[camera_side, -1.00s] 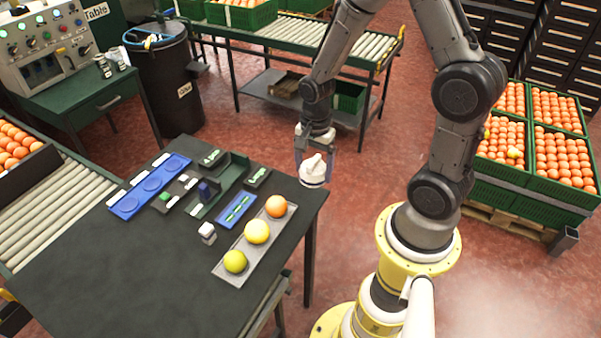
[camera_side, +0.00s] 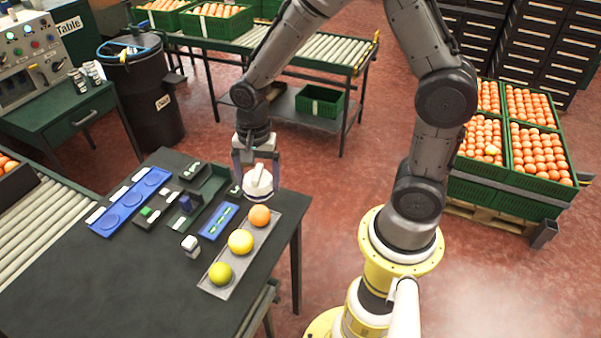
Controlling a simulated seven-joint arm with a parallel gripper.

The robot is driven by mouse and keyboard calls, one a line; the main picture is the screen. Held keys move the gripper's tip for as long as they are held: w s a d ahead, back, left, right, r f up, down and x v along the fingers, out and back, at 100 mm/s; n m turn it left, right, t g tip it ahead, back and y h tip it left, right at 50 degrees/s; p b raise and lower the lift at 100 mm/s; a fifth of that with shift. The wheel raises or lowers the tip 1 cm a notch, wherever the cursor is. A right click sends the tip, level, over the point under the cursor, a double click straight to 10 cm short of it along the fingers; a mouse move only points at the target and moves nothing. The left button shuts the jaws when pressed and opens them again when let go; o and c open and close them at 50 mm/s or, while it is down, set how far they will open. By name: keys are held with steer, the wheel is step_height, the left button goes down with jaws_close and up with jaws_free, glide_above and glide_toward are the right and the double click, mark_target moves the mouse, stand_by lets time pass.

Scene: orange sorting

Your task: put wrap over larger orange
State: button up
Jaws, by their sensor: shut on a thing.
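My gripper (camera_side: 257,174) is shut on a white wrap (camera_side: 258,183), a bunched, peaked piece. It holds the wrap just above the far end of a grey tray, close behind the orange fruit. The tray (camera_side: 217,291) holds three fruits in a row: an orange one (camera_side: 260,216) at the far end, a yellow-orange one (camera_side: 240,242) in the middle and a yellow-green one (camera_side: 221,273) at the near end. The middle fruit looks slightly larger than the orange one. None of the three fruits is covered.
A blue tray with round recesses (camera_side: 130,200) lies at the table's back left. Dark holders (camera_side: 201,185) and a small blue tray (camera_side: 218,222) lie between. A small white block (camera_side: 190,245) stands left of the fruit tray. The table's front left (camera_side: 110,290) is clear.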

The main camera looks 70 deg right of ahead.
mark_target(239, 235)
steer(key=a, duration=0.2)
steer(key=w+a+f+n, duration=0.1)
steer(key=a, duration=0.2)
steer(key=w+a+n, duration=0.1)
steer(key=a, duration=0.1)
steer(key=shift+a+f, duration=0.3)
steer(key=shift+f, duration=0.1)
steer(key=shift+s+a+f+n, duration=0.15)
steer(key=shift+n, duration=0.15)
steer(key=shift+f, duration=4.4)
steer(key=shift+f, duration=0.5)
steer(key=o, duration=1)
steer(key=shift+o, duration=0.2)
steer(key=shift+r, duration=0.1)
steer(key=shift+r, duration=3.9)
